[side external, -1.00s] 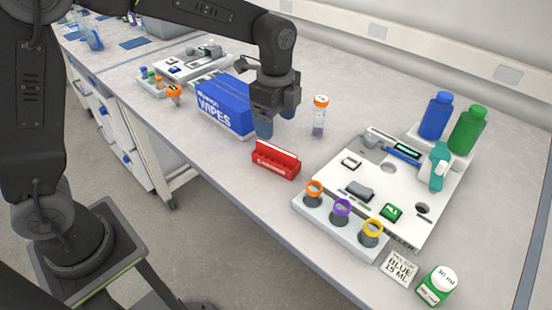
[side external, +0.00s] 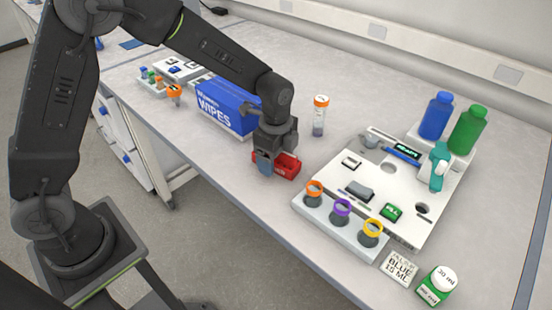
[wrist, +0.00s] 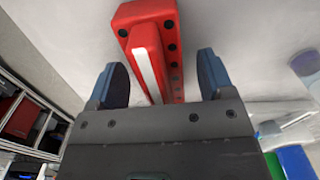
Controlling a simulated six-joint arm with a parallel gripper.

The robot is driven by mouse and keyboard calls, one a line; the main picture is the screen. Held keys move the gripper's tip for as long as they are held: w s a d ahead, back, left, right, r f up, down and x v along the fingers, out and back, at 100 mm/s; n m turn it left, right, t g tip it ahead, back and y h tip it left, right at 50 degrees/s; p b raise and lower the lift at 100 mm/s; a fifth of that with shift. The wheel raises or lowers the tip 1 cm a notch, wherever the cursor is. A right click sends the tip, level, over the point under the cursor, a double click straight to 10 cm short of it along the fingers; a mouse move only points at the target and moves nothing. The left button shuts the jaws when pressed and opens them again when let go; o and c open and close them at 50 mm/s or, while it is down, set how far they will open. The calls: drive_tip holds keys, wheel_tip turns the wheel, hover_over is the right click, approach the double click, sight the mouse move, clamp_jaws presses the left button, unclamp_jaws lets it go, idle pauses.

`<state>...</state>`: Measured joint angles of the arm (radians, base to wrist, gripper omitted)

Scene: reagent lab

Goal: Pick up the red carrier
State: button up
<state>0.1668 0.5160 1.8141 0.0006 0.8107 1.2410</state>
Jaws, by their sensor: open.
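The red carrier (side external: 287,165) lies on the bench beside the blue wipes box, partly hidden behind my gripper in the side view. In the wrist view the red carrier (wrist: 152,40) is a long red block with a white strip and a row of dark holes, running up between my fingers. My gripper (side external: 268,165) is open, low over the carrier. In the wrist view my gripper's blue-grey fingertips (wrist: 158,80) stand on either side of the carrier, with gaps on both sides. Whether the fingers are down at the carrier's height is hard to tell.
The blue wipes box (side external: 226,106) stands close behind my gripper. An orange-capped tube (side external: 319,116) stands upright farther back. To the right are a white device (side external: 395,180) and a rack (side external: 335,228) with capped vials. The bench front edge is near.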

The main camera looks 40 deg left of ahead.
drive_tip(key=c, duration=1.1)
drive_tip(key=shift+o, duration=0.2)
